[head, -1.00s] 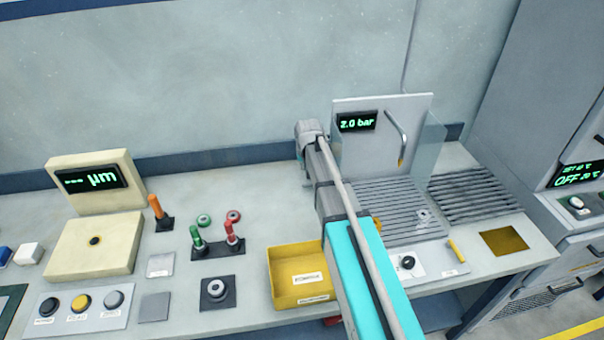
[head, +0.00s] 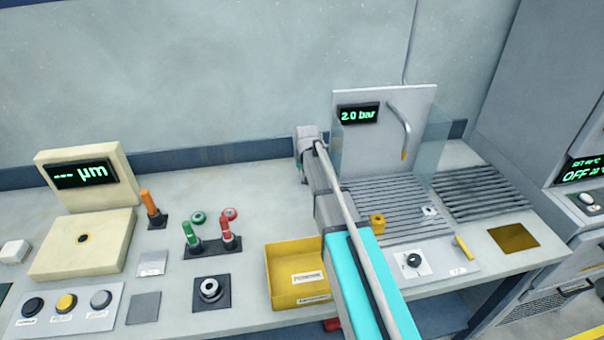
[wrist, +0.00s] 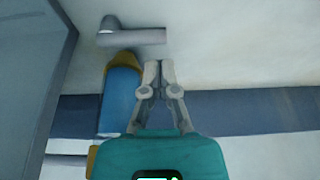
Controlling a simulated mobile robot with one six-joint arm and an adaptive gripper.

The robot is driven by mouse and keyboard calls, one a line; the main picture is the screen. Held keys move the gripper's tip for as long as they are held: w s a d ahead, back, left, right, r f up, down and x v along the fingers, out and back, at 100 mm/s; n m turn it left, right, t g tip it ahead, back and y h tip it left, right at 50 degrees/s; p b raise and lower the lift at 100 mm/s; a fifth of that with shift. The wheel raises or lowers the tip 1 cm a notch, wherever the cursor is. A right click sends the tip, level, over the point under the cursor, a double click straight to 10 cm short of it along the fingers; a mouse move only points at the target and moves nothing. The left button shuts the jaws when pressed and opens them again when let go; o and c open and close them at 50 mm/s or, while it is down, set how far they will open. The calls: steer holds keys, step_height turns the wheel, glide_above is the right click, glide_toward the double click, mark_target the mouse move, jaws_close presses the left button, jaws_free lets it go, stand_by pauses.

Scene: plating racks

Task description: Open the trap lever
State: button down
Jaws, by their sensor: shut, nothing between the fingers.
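My gripper (wrist: 158,66) shows in the wrist view with its two grey fingertips together and nothing between them. Just left of the fingers is a blue cylinder (wrist: 121,98) with orange-yellow ends. Above it a short grey bar (wrist: 133,38) with a rounded end sticks out over a pale surface. Whether the bar is the trap lever I cannot tell. The fingertips look apart from the bar; their depth to it is unclear. In the head view my arm hides part of the bench and the gripper is not clearly visible.
The bench carries a yellow bin (head: 297,285), a slatted rack (head: 480,192), a small yellow handle (head: 464,248) and a panel with a "2.0 bar" display (head: 360,115). A grey panel (wrist: 32,75) fills the left of the wrist view. Pale space lies right of the fingers.

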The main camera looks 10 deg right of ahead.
steer(key=shift+b+x, duration=1.2)
steer(key=shift+x, duration=0.35)
steer(key=shift+a, duration=0.25)
